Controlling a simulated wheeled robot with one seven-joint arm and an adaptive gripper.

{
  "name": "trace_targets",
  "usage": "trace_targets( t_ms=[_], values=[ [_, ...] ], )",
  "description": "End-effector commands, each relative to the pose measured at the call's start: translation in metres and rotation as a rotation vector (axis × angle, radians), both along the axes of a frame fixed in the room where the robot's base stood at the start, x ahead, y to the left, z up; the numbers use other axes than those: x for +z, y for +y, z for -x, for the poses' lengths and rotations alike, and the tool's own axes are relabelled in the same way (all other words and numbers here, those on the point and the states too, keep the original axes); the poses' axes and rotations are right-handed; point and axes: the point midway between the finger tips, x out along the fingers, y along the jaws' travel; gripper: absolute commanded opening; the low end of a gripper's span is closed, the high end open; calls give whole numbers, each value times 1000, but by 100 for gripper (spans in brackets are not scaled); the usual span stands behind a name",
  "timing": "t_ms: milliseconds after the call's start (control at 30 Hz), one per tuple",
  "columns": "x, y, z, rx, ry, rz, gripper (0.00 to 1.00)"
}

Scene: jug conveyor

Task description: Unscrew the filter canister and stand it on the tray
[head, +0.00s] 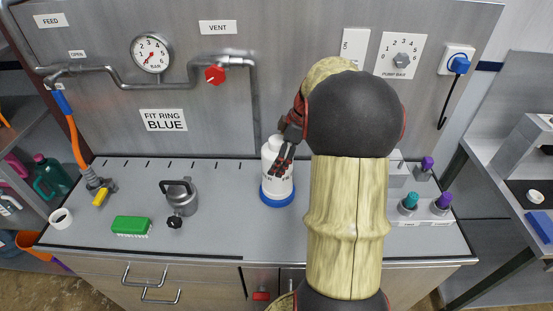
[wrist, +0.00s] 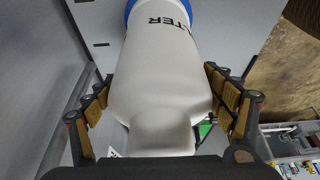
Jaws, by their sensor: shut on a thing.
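The white filter canister (head: 274,183) stands upright at the middle of the counter, with a blue ring (head: 278,199) around its foot. Its lettering is partly covered in the head view. My gripper (head: 286,158) reaches it from the right and is shut on it near its upper part. In the wrist view the canister (wrist: 160,70) lies between the two padded fingers (wrist: 165,105), its narrow neck towards me and the blue ring (wrist: 130,8) at the far end. I cannot make out a tray; my arm hides part of the counter.
A metal jug-like vessel (head: 181,198), green brush (head: 131,226) and white roll (head: 61,218) sit on the left of the counter. An orange hose (head: 76,140) hangs at left. Teal (head: 409,201) and purple (head: 444,202) knobbed pieces stand right. A pipe with a red valve (head: 215,75) runs behind.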

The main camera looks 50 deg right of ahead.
Motion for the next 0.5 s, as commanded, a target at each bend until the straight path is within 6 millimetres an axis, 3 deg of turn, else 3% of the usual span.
trace_targets(
  t_ms=[133, 333, 500],
  values=[
    [-1, 0, 0, 31, 2, 0, 37],
    [0, 0, 0, 266, 1, -1, 37],
    [0, 1, 1, 350, 1, -1, 37]
  ],
)
